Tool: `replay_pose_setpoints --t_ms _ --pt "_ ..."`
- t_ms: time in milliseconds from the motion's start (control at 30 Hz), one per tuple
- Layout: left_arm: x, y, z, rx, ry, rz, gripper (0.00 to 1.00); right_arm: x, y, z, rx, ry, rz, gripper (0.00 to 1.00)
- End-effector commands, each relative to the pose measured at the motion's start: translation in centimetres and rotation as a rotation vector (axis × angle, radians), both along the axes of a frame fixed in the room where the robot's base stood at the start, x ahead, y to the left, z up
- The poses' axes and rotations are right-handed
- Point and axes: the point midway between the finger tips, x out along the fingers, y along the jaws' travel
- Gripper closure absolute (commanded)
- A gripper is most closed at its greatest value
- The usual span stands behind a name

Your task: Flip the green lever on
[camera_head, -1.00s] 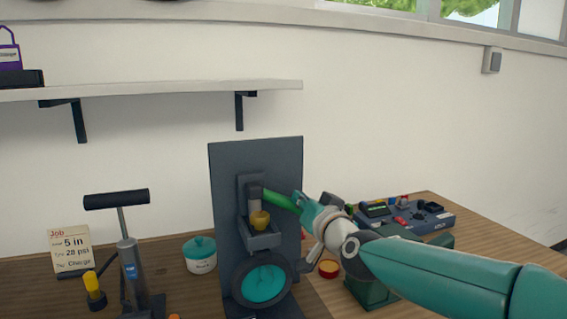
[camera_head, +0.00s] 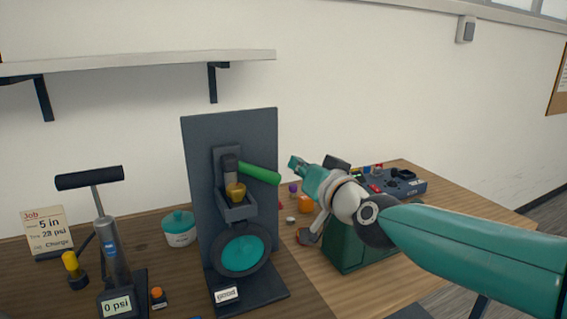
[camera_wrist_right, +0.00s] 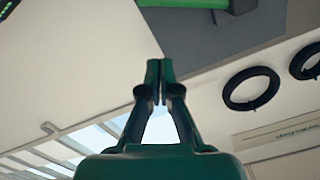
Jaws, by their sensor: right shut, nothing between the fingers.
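The green lever (camera_head: 258,173) sticks out to the right, tilted slightly down, from a dark pivot on an upright grey panel (camera_head: 262,134). A yellow knob-like part (camera_head: 236,192) sits just below the pivot. My right gripper (camera_head: 293,163) is shut and empty, a little to the right of the lever's tip and apart from it. In the right wrist view the shut fingertips (camera_wrist_right: 160,68) point up toward the panel (camera_wrist_right: 200,45), and the green lever (camera_wrist_right: 185,3) crosses the top edge. My left gripper is not in view.
A green box (camera_head: 345,245) stands under my right arm, with a blue-grey device (camera_head: 408,187) behind it. A pump (camera_head: 110,240), a teal-lidded jar (camera_head: 179,230) and a job card (camera_head: 47,231) stand left of the panel. A shelf (camera_head: 140,62) hangs above.

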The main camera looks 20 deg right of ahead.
Motion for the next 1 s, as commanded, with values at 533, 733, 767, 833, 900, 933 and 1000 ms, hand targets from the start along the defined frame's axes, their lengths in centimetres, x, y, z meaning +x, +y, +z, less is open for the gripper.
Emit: replay_pose_setpoints --t_ms 533,733,767,833,900,933,1000 --pt "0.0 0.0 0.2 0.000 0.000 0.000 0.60 -4.6 0.1 0.3 0.000 -0.002 0.005 1.00" --pt "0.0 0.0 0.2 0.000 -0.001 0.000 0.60 -4.5 0.1 0.3 0.000 -0.002 0.005 1.00" --pt "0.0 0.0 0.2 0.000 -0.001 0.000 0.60 -4.5 0.2 0.3 0.000 -0.002 0.006 1.00" --pt "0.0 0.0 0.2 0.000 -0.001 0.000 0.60 -4.5 0.2 0.3 0.000 -0.002 0.007 1.00" --pt "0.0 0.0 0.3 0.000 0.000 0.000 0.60 -4.5 0.2 0.4 0.000 -0.002 0.006 1.00" --pt "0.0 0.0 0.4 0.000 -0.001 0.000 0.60 -4.5 0.2 0.5 0.000 -0.002 0.006 1.00" --pt "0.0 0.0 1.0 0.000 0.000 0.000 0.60 -4.5 0.2 1.1 0.000 -0.003 0.005 1.00"
